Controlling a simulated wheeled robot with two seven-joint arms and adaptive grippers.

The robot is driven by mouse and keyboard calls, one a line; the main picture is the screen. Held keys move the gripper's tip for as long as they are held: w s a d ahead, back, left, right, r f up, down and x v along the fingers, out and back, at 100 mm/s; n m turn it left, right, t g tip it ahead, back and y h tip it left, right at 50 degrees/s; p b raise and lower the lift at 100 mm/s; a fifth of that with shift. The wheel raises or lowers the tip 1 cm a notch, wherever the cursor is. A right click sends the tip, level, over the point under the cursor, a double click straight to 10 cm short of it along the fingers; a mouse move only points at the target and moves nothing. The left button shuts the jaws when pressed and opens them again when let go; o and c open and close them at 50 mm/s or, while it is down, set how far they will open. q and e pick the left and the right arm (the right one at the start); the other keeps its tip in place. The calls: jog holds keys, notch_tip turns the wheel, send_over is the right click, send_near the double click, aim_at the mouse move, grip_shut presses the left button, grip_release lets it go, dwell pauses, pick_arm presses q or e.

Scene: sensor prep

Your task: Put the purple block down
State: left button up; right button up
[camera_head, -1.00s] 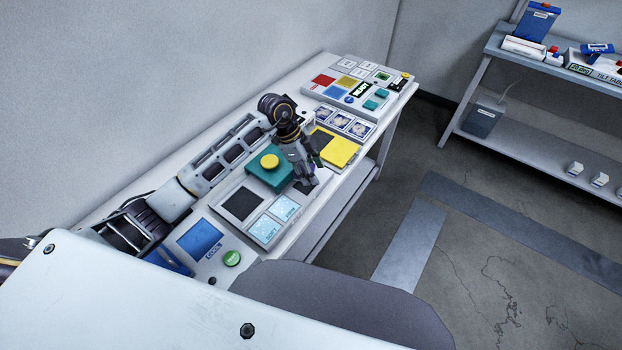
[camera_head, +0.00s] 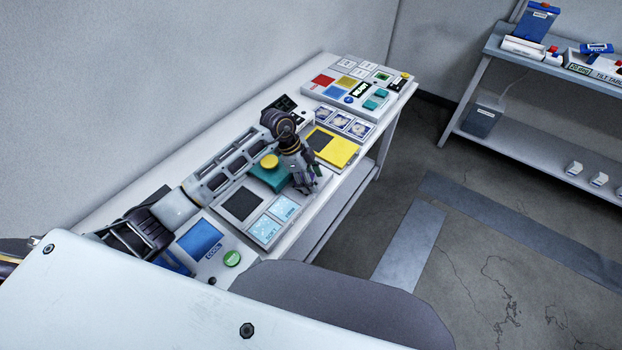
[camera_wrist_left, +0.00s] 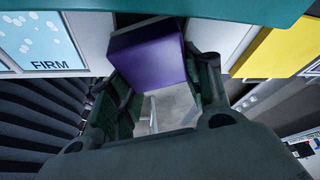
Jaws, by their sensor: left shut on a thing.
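The purple block (camera_wrist_left: 148,58) is between the fingers of my left gripper (camera_wrist_left: 158,82), which is shut on it, in the left wrist view. In the head view my left gripper (camera_head: 305,187) is low over the front part of the bench, just right of the teal block with a yellow button (camera_head: 269,162). The purple block is mostly hidden there by the gripper. I cannot tell whether its underside touches the bench. My right gripper is not in view.
The FIRM panel (camera_wrist_left: 45,42) is left of the purple block in the wrist view; a yellow pad (camera_wrist_left: 285,40) is right. In the head view, a dark square (camera_head: 241,204) lies left of the gripper. The bench's front edge (camera_head: 335,200) is close by.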

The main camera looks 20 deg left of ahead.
pick_arm(q)
jog(key=shift+s+f, duration=0.3)
jog(key=shift+f, duration=0.4)
jog(key=o, duration=1.4)
jog(key=shift+w+f, duration=0.1)
jog(key=shift+f, duration=0.15)
jog(key=shift+c, duration=0.2)
jog(key=shift+w+r, duration=0.1)
jog(key=shift+r, duration=0.25)
jog(key=shift+w+a+r, duration=0.1)
jog(key=shift+a+r, duration=0.05)
jog(key=shift+r, duration=0.65)
jog(key=v, duration=1.1)
jog(key=shift+r, duration=0.3)
